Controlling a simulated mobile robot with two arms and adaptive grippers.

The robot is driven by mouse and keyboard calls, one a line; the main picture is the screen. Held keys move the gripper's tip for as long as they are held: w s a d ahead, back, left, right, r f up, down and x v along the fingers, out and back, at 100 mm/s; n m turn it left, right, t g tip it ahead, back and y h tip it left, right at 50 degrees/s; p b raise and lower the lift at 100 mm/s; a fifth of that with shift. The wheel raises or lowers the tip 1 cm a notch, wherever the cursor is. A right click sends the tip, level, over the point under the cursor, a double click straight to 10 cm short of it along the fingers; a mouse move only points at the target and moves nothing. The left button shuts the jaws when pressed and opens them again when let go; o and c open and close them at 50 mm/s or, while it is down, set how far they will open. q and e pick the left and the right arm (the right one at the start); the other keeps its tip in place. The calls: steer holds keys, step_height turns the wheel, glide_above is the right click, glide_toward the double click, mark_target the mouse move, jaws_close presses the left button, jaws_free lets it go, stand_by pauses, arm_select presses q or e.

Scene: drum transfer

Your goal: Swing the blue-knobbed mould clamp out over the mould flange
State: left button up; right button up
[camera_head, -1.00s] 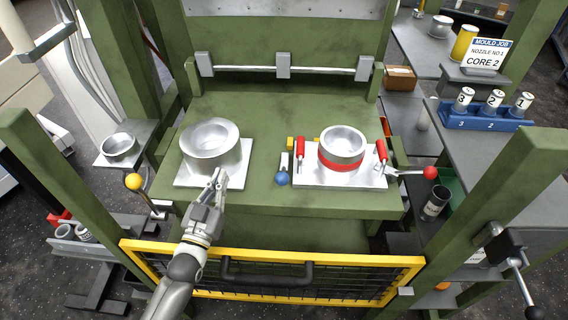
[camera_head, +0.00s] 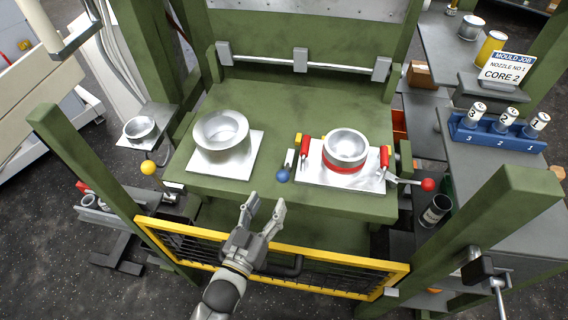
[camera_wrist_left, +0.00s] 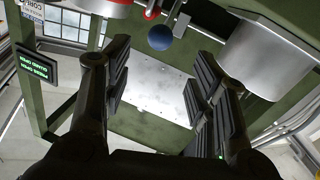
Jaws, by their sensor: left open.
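The blue-knobbed mould clamp (camera_head: 289,160) stands at the left edge of the right mould plate, its blue knob (camera_head: 283,175) toward the front edge of the green bench. The mould flange (camera_head: 345,165) is a silver ring with a red band on that plate. In the left wrist view the blue knob (camera_wrist_left: 160,38) shows above and between the fingers. My left gripper (camera_head: 264,206) is open and empty, in front of the bench and short of the knob, apart from it. My right gripper is not in view.
A second silver mould (camera_head: 221,135) sits on the left plate (camera_head: 240,165). Red-handled clamps (camera_head: 305,149) flank the right mould, and a red-knobbed lever (camera_head: 428,185) projects right. The yellow-framed guard (camera_head: 345,282) stands below my left arm. Bare bench lies behind the moulds.

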mark_target(280, 181)
arm_select(q)
steer(key=p+x, duration=0.1)
steer(key=x, duration=0.4)
steer(key=shift+w+r, duration=0.1)
steer(key=shift+w, duration=0.2)
steer(key=x, duration=0.3)
steer(key=shift+w+d, duration=0.45)
steer(key=shift+w, duration=0.3)
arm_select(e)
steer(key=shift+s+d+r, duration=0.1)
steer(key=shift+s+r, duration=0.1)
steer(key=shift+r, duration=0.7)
arm_select(q)
jaws_close()
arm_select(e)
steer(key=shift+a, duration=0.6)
